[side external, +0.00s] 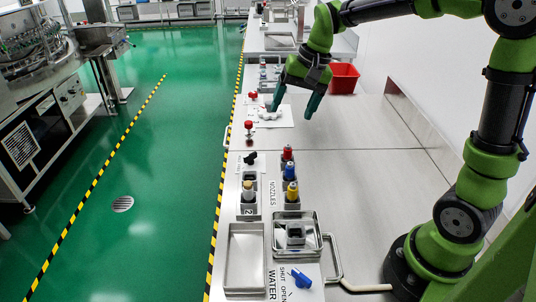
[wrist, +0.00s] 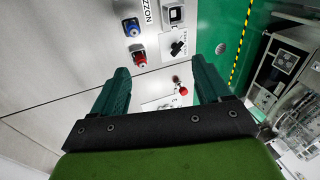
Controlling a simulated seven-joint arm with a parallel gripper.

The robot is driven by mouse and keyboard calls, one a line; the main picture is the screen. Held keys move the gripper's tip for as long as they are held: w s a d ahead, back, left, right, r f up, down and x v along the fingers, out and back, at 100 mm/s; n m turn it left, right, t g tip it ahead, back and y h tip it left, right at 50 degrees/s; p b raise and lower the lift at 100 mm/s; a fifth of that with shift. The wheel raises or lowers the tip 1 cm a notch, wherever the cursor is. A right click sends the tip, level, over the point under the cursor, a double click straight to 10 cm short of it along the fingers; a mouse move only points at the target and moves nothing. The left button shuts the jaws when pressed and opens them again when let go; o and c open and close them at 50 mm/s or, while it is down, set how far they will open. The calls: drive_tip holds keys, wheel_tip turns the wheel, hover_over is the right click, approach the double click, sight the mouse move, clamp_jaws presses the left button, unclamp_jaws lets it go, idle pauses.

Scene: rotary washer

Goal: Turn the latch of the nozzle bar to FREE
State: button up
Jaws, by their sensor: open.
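A black knob (side external: 250,157), likely the latch, sits at the head of a white panel beside the NOZZLES label. It also shows in the wrist view (wrist: 178,47), slanted on its plate; its lettering is too small to read. Below it in the side view, a nozzle with a tan top (side external: 248,188) stands in a holder marked 2. My gripper (side external: 292,107) is open and empty, pointing down over the bench beyond the knob. In the wrist view its two green fingers (wrist: 162,72) are spread apart, with the knob past their tips.
Red (side external: 288,153), yellow and blue nozzles stand right of the label. A blue handle (side external: 301,277) is marked SHUT, OPEN, WATER. Metal trays (side external: 230,262) stand in front. The right bench is clear.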

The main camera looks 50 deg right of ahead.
drive_tip(key=s+a+r+n+t, duration=0.1)
drive_tip(key=s+a+n, duration=0.1)
drive_tip(key=s, duration=0.5)
drive_tip(key=shift+s+a+t, duration=0.2)
drive_tip(key=shift+a+t, duration=0.05)
drive_tip(key=shift+t, duration=0.15)
drive_tip(key=shift+r, duration=0.1)
drive_tip(key=s+a+r+n+t, duration=0.1)
drive_tip(key=s+a+n+t, duration=0.1)
drive_tip(key=s, duration=0.7)
drive_tip(key=shift+a+r+n+t, duration=0.2)
drive_tip(key=shift+a+n+t, duration=0.1)
drive_tip(key=shift+a, duration=0.25)
